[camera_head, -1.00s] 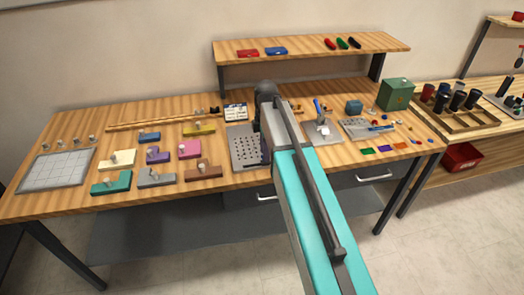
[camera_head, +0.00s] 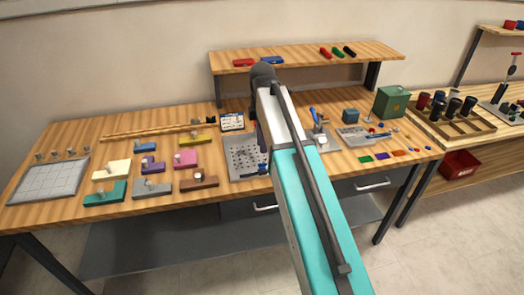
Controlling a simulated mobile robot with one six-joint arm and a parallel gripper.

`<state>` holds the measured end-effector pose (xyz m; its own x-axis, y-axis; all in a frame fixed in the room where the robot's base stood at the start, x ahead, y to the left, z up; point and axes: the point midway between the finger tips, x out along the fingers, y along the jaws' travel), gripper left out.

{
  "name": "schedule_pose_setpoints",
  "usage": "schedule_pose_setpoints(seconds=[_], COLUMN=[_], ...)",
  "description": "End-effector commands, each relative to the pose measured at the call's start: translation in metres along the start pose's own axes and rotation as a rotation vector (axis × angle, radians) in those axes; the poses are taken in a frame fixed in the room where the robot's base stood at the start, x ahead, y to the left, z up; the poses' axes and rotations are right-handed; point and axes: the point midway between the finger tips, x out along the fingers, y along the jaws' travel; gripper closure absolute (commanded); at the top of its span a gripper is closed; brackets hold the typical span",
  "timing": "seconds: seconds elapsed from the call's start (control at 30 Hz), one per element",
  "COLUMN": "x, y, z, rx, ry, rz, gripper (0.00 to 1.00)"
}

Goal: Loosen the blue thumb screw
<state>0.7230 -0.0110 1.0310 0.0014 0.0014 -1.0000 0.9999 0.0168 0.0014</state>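I cannot make out the blue thumb screw for certain. A small dark blue part (camera_head: 262,169) shows at the lower right of a grey perforated plate (camera_head: 238,158), beside my arm; it is too small to identify. A blue upright handle (camera_head: 313,114) stands on a small fixture right of my arm. My teal and grey arm reaches over the middle of the bench and covers part of the plate. My gripper is hidden behind the arm, so its fingers do not show.
Several coloured blocks with pale knobs and a gridded pad (camera_head: 48,181) lie on the bench's left. A green box (camera_head: 391,102) stands at the right. A raised shelf (camera_head: 300,63) runs behind my arm. The bench's front strip is mostly clear.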

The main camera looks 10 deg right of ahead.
Motion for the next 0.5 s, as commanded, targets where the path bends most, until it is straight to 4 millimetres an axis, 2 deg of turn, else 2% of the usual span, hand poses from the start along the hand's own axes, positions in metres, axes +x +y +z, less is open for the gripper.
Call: schedule_pose_setpoints(seconds=[0.3, 0.5], x=[-0.037, -0.052], y=[0.002, 0.001], z=[0.000, 0.000], rx=[-0.001, -0.001], ry=[0.001, 0.001], rz=[0.002, 0.002], gripper=[0.75, 0.75])
